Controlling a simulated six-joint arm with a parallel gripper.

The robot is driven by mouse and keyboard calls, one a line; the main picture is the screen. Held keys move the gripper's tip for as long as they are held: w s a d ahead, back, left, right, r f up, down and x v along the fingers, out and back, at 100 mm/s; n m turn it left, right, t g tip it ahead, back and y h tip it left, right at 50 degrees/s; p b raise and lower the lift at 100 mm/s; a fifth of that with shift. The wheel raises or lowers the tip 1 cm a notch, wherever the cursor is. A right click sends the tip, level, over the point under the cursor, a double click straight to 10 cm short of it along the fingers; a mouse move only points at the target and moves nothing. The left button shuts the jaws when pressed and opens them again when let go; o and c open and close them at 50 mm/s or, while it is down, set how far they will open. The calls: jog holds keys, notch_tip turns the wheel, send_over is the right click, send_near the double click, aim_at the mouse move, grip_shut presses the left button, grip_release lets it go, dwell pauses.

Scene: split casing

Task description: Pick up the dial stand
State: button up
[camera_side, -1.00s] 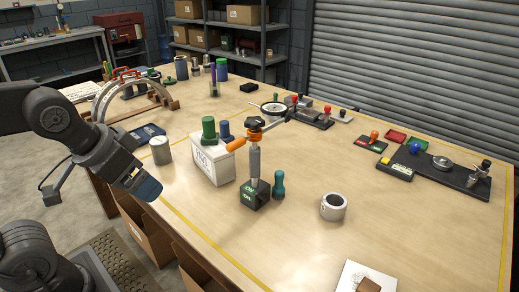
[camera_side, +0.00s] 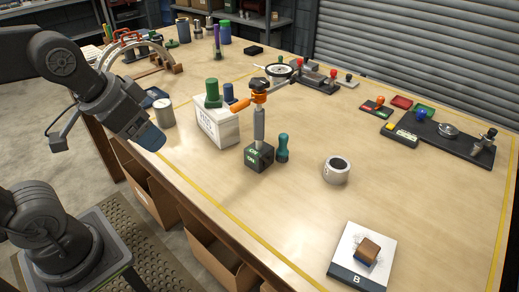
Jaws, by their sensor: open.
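The dial stand (camera_side: 259,125) stands upright on the wooden bench near the middle of the view. It has a dark block base with green marks, a grey post and an orange clamp and knob at the top. A round white-faced dial (camera_side: 280,70) shows by its top; I cannot tell whether it is joined to it. My gripper (camera_side: 151,138) is at the left, over the bench's near edge, pointing down and right. It is empty and well apart from the stand.
A white box (camera_side: 216,127) with green and blue knobs stands just left of the stand. A teal handle (camera_side: 282,147) stands close at its right. A grey can (camera_side: 164,112) is beside my gripper. A grey ring (camera_side: 337,169) is further right. The bench front is mostly clear.

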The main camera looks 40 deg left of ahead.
jog(key=w+r+m+g, duration=0.1)
jog(key=w+r+m, duration=0.4)
jog(key=w+r, duration=0.25)
notch_tip(320, 180, up, 7)
jog(key=m+g, duration=0.4)
jog(key=m, duration=1.3)
send_over(259, 81)
notch_tip(259, 81, down, 13)
jog(key=shift+a+r, duration=0.1)
grip_shut()
